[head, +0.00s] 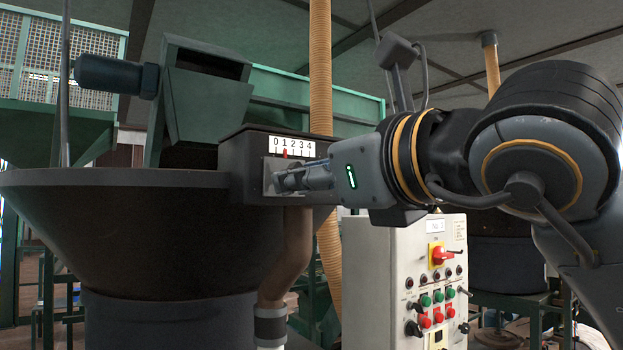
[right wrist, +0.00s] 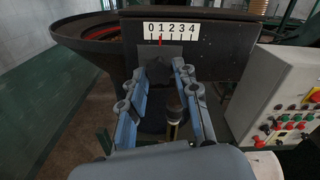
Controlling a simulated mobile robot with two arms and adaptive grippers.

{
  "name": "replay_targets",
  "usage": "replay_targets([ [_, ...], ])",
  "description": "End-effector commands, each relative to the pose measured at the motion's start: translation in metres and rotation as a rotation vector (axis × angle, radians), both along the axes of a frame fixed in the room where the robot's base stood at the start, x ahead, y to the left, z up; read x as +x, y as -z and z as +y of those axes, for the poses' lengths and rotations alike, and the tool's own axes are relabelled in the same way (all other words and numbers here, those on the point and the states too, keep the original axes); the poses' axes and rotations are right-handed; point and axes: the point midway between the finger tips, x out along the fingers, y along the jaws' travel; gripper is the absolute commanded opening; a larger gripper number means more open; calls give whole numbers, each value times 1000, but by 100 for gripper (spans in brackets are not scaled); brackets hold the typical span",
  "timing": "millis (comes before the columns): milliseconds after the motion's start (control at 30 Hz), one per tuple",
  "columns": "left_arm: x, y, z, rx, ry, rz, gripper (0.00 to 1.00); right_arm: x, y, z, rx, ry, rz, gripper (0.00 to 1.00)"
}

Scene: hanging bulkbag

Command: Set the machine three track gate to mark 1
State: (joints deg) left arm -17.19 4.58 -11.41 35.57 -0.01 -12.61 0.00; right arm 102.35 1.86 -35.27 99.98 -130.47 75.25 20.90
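The gate housing (head: 240,170) is a dark box on the side of a large hopper, with a white scale (head: 292,147) marked 0 to 4. Its red pointer (head: 284,153) stands at mark 1. The right wrist view agrees: the pointer (right wrist: 160,41) is under the 1 on the scale (right wrist: 171,31). My right gripper (head: 277,181) reaches in from the right to the plate below the scale. In the right wrist view its fingers (right wrist: 168,72) flank dark parts in front of the plate. These hide the gate's handle, and whether they grip it is unclear. My left gripper is out of view.
The dark hopper (head: 120,225) fills the left of the head view. A light grey control cabinet (head: 385,270) with buttons and a red switch stands below my right arm. A ribbed yellow hose (head: 320,70) hangs behind the gate. A brown pipe (head: 288,260) runs down below it.

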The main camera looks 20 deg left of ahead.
Motion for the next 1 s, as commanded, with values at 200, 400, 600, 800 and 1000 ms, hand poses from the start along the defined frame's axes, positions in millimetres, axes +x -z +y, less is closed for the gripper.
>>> replay_targets([
  [200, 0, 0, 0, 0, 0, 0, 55, 0, 0, 0, 1, 1, 1, 52],
  [400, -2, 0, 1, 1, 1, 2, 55, -1, 0, -2, 2, 1, 0, 52],
  [600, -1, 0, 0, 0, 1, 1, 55, -16, -1, -22, 2, 2, -3, 52],
  [800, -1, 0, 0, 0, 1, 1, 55, -43, -1, -57, 2, 3, -4, 52],
  [1000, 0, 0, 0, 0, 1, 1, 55, -64, -1, -84, 2, 2, -2, 52],
])
